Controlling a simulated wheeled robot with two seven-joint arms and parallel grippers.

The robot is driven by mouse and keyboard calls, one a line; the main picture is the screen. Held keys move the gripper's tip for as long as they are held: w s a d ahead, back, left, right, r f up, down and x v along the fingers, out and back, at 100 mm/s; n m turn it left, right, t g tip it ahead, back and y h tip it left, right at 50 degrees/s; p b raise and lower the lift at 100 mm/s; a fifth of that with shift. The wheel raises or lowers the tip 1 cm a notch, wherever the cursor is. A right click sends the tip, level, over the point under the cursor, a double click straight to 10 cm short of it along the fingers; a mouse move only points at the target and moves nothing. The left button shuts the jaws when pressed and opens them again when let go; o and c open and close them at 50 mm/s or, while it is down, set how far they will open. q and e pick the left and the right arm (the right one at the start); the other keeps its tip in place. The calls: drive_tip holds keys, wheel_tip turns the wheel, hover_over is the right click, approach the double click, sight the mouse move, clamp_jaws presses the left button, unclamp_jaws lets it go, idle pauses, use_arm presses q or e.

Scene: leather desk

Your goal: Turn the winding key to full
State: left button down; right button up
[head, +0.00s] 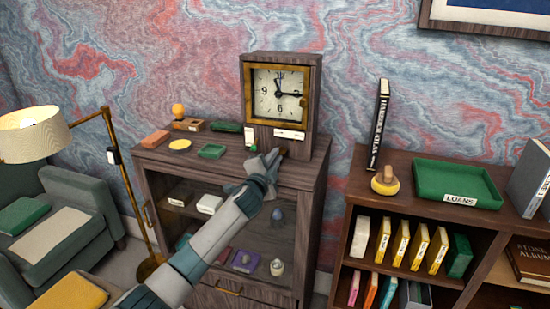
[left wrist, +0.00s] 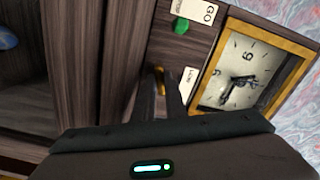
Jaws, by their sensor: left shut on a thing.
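A dark wood clock (head: 283,98) with a brass-framed dial stands on top of the glass-fronted cabinet (head: 160,155). My left gripper (head: 277,157) is at the lower front of the clock, below its dial. In the left wrist view my gripper (left wrist: 167,95) is shut on the winding key, of which a small brass part (left wrist: 158,72) shows between the fingers. The rest of the key is hidden by the fingers. A white label reading LOW (left wrist: 188,84) is beside the fingers. The key's exact angle cannot be told. My right gripper is not in view.
A green knob (left wrist: 181,26) sits by a GO label (left wrist: 203,12) on the clock's front. Small items, including a green tray (head: 212,151) and a yellow dish (head: 180,145), lie on the cabinet left of the clock. A low bookcase (head: 400,185) stands at right.

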use_arm(q)
drive_tip(key=m+p, duration=0.1)
drive_tip(key=m, duration=0.4)
drive_tip(key=shift+m, duration=0.3)
drive_tip(key=m+p, duration=0.1)
drive_tip(key=m, duration=0.3)
drive_tip(key=shift+r, duration=0.1)
drive_tip(key=m+p, duration=0.2)
drive_tip(key=m, duration=0.3)
drive_tip(key=m+p, duration=0.2)
drive_tip(key=m, duration=0.3)
drive_tip(key=shift+d, duration=0.1)
drive_tip(key=m+p, duration=0.3)
drive_tip(key=m, duration=0.3)
drive_tip(key=shift+s+r, duration=0.1)
drive_tip(key=m+p, duration=0.2)
drive_tip(key=m, duration=0.3)
drive_tip(key=shift+d, duration=0.1)
drive_tip(key=m+p, duration=0.1)
drive_tip(key=m, duration=0.3)
drive_tip(key=shift+f, duration=0.2)
drive_tip(key=m, duration=0.5)
drive_tip(key=shift+f, duration=0.1)
